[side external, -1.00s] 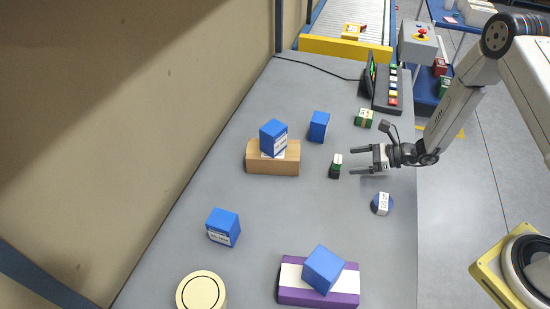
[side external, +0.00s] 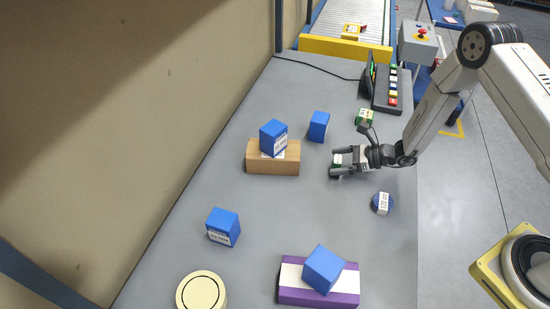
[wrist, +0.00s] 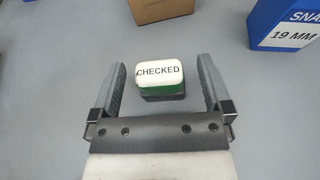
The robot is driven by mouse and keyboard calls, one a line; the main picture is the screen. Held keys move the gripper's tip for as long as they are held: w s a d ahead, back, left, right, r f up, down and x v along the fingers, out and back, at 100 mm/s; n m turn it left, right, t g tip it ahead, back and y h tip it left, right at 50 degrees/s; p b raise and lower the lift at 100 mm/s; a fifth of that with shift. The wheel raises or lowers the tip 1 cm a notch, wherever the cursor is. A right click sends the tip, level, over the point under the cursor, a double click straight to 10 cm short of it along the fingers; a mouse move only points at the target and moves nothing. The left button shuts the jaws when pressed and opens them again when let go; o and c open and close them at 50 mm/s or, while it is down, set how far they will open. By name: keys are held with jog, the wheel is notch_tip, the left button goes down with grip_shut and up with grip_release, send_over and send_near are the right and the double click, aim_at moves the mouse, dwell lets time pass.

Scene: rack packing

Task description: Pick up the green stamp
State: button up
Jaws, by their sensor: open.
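The green stamp (wrist: 160,75) stands on the grey table, with a white top reading "CHECKED", a green band and a dark base. Nothing is held.
A blue box (side external: 319,127) stands behind my gripper. Another blue box (side external: 273,138) rests on a brown box (side external: 272,167) to the left.

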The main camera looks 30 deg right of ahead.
jog(key=shift+x, duration=1.35)
grip_shut()
jog(key=shift+r, duration=0.2)
jog(key=shift+r, duration=0.75)
jog(key=s+d+r, duration=0.1)
jog(key=s+r, duration=1)
jog(key=s, duration=0.3)
